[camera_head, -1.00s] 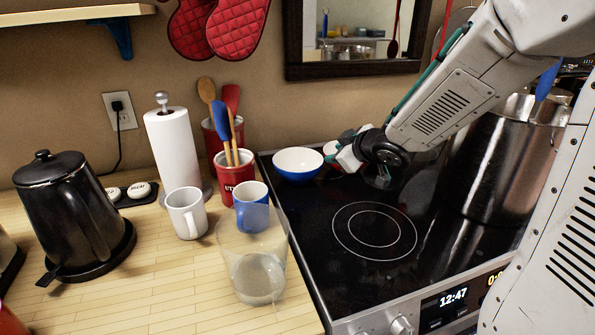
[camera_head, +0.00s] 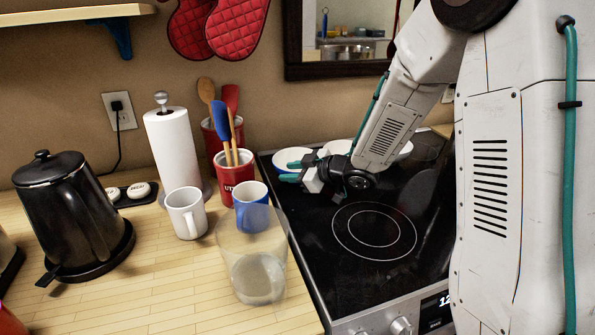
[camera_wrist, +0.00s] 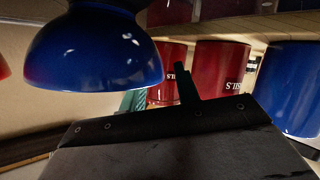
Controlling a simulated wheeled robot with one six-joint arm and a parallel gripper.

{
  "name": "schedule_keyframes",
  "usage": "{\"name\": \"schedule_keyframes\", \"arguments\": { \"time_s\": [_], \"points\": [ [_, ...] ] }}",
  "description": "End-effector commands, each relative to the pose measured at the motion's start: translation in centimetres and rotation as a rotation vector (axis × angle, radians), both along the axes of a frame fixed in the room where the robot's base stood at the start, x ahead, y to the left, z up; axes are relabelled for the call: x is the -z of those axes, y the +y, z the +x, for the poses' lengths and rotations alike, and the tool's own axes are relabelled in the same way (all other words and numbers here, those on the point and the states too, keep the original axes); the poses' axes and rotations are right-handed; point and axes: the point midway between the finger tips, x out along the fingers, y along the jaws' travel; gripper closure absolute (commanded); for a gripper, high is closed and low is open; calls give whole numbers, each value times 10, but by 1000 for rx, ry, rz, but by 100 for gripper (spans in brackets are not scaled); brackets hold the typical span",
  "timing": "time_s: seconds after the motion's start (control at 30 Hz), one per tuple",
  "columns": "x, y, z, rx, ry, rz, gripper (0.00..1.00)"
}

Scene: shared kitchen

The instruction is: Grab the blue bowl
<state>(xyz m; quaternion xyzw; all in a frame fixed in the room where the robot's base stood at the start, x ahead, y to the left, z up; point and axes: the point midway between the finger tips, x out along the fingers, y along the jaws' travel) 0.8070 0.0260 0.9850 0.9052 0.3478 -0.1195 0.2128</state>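The blue bowl (camera_head: 291,155), white inside, stands upright at the back left of the black cooktop, beside the red utensil crock. My gripper (camera_head: 298,170) is at the bowl's front right side, with its teal-tipped fingers apart; it hides part of the bowl. In the wrist view, which is upside down, the bowl's glossy blue outside (camera_wrist: 95,52) fills the upper left, close to the gripper. A teal finger shows just past its edge. I cannot tell whether a finger touches the bowl.
Left of the cooktop are a red utensil crock (camera_head: 236,185), a blue mug (camera_head: 251,205), a white mug (camera_head: 186,212) and a clear container (camera_head: 255,270). White round items (camera_head: 340,147) stand behind my gripper. The front of the cooktop (camera_head: 375,232) is clear.

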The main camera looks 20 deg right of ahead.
Motion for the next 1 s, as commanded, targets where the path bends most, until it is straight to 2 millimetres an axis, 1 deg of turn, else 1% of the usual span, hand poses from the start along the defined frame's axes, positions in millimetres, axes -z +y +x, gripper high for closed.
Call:
{"name": "schedule_keyframes", "arguments": {
  "time_s": [0.1, 0.3, 0.37, 0.4, 0.43, 0.83, 1.0],
  "points": [
    [3, 4, 5, 1, 1, 0, 68],
    [3, 4, 5, 2, 1, 0, 68],
    [3, 4, 5, 2, 1, 0, 85],
    [3, 4, 5, 2, 1, 0, 96],
    [3, 4, 5, 2, 1, 0, 100],
    [2, 4, 5, 1, 0, 0, 100],
    [-5, 6, 5, -2, -1, -1, 100]
  ]
}}
